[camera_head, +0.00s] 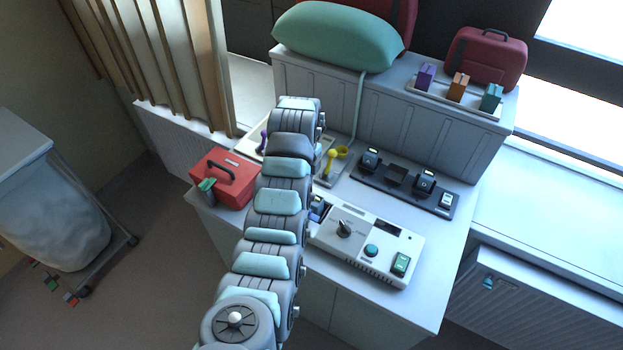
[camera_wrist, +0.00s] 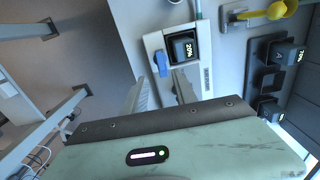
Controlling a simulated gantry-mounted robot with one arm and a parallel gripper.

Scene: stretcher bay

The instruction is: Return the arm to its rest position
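My arm (camera_head: 282,202) rises from the bottom of the head view and arches over the left part of the worktop. Its end bends down behind the upper links, so my gripper is hidden there. In the wrist view my gripper (camera_wrist: 160,92) shows two grey ridged fingers with a gap between them and nothing held. Beyond the fingers is the white console (camera_wrist: 203,72) with a black module (camera_wrist: 184,48) reading 20% and a blue tab (camera_wrist: 161,64). The console (camera_head: 375,240) also shows in the head view, with a knob and green buttons, its left end partly covered by my arm.
A red case (camera_head: 228,172) stands left of my arm. A yellow-knobbed lever (camera_head: 331,158) and a dark rack (camera_head: 400,186) of black modules sit behind the console. A green pillow (camera_head: 335,38), a tray of small boxes (camera_head: 455,98) and a red bag (camera_head: 486,55) lie on the raised ledge.

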